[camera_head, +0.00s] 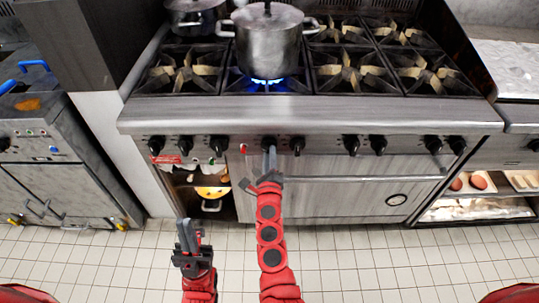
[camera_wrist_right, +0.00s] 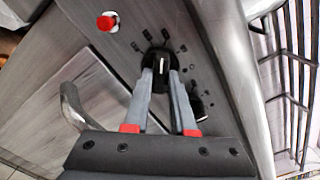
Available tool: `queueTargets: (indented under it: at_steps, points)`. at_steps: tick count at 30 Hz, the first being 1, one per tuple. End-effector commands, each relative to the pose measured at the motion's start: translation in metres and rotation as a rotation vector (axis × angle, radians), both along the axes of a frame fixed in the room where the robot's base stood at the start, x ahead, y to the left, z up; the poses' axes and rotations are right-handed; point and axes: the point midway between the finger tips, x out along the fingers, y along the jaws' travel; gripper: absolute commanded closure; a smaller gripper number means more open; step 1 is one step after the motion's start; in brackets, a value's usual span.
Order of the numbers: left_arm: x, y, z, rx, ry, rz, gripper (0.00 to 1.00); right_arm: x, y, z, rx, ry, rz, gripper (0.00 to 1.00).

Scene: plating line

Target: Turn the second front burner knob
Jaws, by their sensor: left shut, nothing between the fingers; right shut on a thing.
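A row of black burner knobs runs along the front panel of the steel stove (camera_head: 310,112). My right gripper (camera_head: 269,158) reaches up to the panel and is shut on one black knob (camera_head: 268,143), just under the lit burner. In the right wrist view, the fingertips of the gripper (camera_wrist_right: 161,75) close on the sides of this knob (camera_wrist_right: 158,58), whose white mark shows. Another black knob (camera_head: 297,145) is close to its right. A blue flame (camera_head: 266,81) burns under the large pot (camera_head: 268,45). My left gripper (camera_head: 187,232) is shut and empty, low over the floor.
A red button (camera_head: 243,149) sits on the panel left of the held knob; the right wrist view shows it too (camera_wrist_right: 107,22). The oven door handle (camera_head: 350,178) sticks out below right. A second pot (camera_head: 193,16) stands at the back left. The tiled floor is clear.

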Motion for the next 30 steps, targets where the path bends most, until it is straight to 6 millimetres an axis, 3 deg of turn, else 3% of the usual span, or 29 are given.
queueTargets:
  at_steps: [30]
  points:
    - [0.000, 0.000, 0.037, 0.000, 0.000, 0.000, 1.00, 0.000, 0.001, 0.004, -0.902, -0.001, 0.003, 1.00]
